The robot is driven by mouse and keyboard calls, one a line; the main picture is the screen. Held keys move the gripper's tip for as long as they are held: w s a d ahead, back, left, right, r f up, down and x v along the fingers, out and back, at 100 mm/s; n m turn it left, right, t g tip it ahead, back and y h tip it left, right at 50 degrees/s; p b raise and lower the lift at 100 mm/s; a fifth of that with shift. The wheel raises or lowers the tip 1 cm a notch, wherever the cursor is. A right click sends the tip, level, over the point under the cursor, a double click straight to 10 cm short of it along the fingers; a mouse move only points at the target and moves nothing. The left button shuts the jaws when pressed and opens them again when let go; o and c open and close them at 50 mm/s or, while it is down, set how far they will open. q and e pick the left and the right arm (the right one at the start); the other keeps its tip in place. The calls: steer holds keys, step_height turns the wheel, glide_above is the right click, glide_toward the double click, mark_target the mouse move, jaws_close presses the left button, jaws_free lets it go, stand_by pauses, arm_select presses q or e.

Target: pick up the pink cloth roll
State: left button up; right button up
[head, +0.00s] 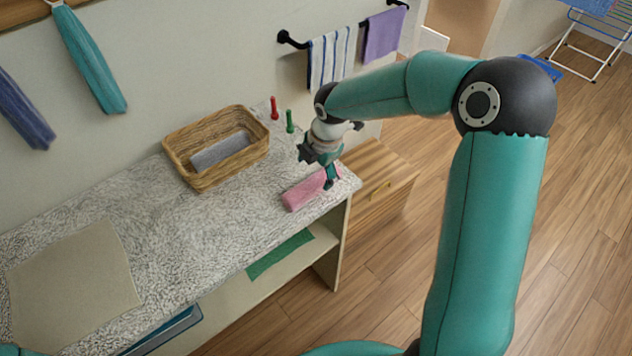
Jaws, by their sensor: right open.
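The pink cloth roll (300,194) lies on the speckled counter (190,240) near its right end. My right gripper (319,170) is open, just above and behind the roll's right end. One finger overlaps that end in the picture and hides part of it. I cannot tell whether the finger touches the roll. My left gripper is not in view.
A wicker basket (172,158) holding a grey roll (220,151) stands behind and left. Small red (274,108) and green (290,122) pegs stand near the wall. A beige mat (75,285) lies at the left. A wooden cabinet (375,195) adjoins the counter's right end.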

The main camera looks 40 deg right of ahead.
mark_target(317, 178)
steer(key=f+p, duration=0.1)
steer(key=f, duration=0.3)
steer(key=shift+d+f, duration=0.15)
steer(key=shift+d, duration=0.05)
steer(key=shift+w+f, duration=0.2)
steer(key=shift+f, duration=0.2)
steer(key=c, duration=1.3)
steer(key=shift+o, duration=0.2)
steer(key=shift+r, duration=0.2)
